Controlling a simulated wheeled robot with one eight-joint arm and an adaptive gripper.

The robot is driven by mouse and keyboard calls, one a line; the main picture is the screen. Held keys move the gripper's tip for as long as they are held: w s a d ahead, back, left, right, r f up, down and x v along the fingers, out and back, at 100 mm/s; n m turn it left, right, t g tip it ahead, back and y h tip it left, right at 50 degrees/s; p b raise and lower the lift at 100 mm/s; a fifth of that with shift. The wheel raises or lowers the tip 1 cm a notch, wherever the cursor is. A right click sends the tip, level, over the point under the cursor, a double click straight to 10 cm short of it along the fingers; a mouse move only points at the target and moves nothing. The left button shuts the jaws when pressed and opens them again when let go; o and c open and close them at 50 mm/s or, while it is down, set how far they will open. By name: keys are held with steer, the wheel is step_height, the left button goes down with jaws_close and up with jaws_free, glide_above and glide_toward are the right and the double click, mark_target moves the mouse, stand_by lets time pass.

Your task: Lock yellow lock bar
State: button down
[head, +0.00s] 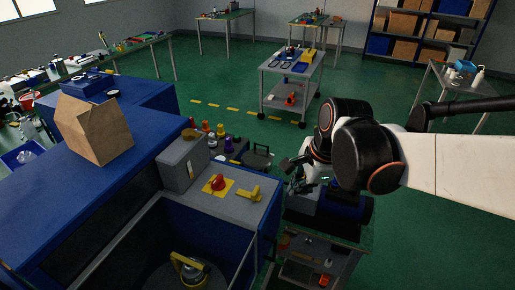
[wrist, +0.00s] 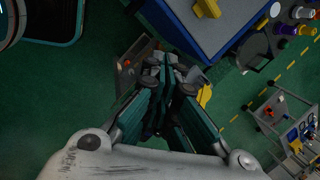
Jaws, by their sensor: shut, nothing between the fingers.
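A yellow bar-like handle (head: 249,193) lies on the grey top panel of the blue press, right of a red button (head: 217,182) on a yellow plate. It looks like the lock bar; its exact lock position is too small to tell. A yellow handle also shows at the top of the wrist view (wrist: 208,8). Another yellow bar-shaped part (head: 188,266) sits inside the press opening below. My gripper (head: 291,172) is shut and empty, in the air to the right of the press panel, apart from the yellow handle. Its dark fingers also show in the wrist view (wrist: 165,67).
A grey box (head: 184,162) stands on the press behind the button. A paper bag (head: 93,130) sits on the blue top at left. Several coloured knobs or bottles stand behind the panel. A small tool stand (head: 307,270) is below my gripper. A cart (head: 291,82) stands farther back.

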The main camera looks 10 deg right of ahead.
mark_target(249, 192)
steer(key=w+m+p, duration=0.1)
steer(key=m, duration=0.1)
steer(key=w+m+g+p, duration=0.1)
steer(key=m+p, duration=0.1)
steer(key=w+a+r+m+p, duration=0.1)
steer(key=m, duration=0.2)
steer(key=shift+w+r+g+y, duration=0.1)
steer(key=shift+w+g+y, duration=0.2)
steer(key=shift+y, duration=0.1)
steer(key=w+a+f, duration=0.1)
steer(key=f, duration=0.2)
steer(key=a+f+b, duration=0.1)
steer(key=a+f, duration=0.1)
steer(key=f, duration=0.1)
steer(key=w+a+f, duration=0.1)
steer(key=f, duration=0.2)
steer(key=shift+w+a+f, duration=0.25)
steer(key=shift+w+f, duration=0.1)
steer(key=shift+w+a, duration=0.3)
steer(key=shift+a, duration=0.25)
steer(key=shift+b, duration=0.3)
